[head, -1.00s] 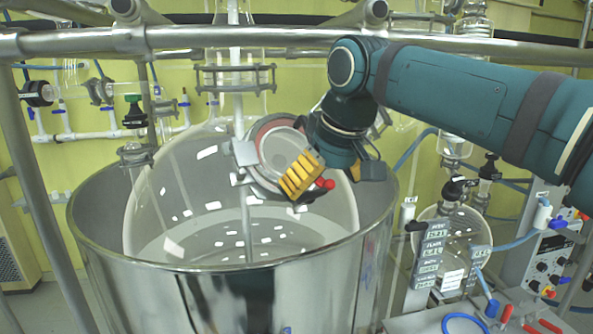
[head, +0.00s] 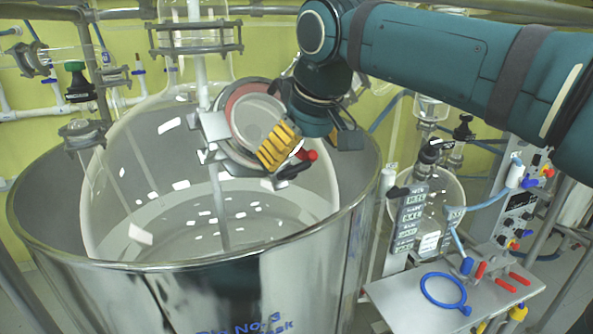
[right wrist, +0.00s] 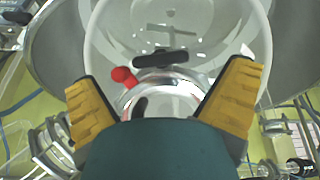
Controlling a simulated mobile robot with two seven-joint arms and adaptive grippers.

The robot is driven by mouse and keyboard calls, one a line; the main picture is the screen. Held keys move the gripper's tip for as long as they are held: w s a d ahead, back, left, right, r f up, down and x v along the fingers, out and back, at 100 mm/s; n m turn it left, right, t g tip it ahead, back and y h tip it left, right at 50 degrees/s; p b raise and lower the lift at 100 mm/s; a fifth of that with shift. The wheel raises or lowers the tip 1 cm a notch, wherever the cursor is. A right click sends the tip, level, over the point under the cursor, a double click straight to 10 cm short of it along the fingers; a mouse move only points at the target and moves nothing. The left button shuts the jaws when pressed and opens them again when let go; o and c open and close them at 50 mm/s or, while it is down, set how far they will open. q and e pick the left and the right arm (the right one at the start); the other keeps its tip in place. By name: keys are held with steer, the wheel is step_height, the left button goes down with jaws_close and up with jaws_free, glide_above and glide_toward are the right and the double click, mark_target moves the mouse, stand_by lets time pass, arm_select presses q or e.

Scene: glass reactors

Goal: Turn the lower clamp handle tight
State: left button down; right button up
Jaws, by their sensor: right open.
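A round flanged port (head: 240,125) with a metal clamp ring sits on the large glass reactor vessel (head: 110,205). At the ring's lower right is a handle with a red knob (head: 311,155); a black bar (head: 293,171) is beside it. In the right wrist view, the red knob (right wrist: 122,75) and black bar (right wrist: 161,59) lie between the fingers, beyond the palm. My right gripper (head: 308,146) is open at the clamp, its yellow-padded fingers spread on either side. In the right wrist view, my right gripper (right wrist: 162,85) holds nothing. My left gripper is not in view.
A steel bath (head: 180,264) surrounds the vessel's lower part. A metal rail crosses behind my arm. At right stand a small flask (head: 432,215), a control box (head: 518,208) and a bench (head: 385,290) with a blue ring (head: 443,290) and red-handled valves.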

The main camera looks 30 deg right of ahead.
mark_target(297, 167)
steer(key=shift+x, duration=1.95)
steer(key=c, duration=1.2)
steer(key=shift+o, duration=0.2)
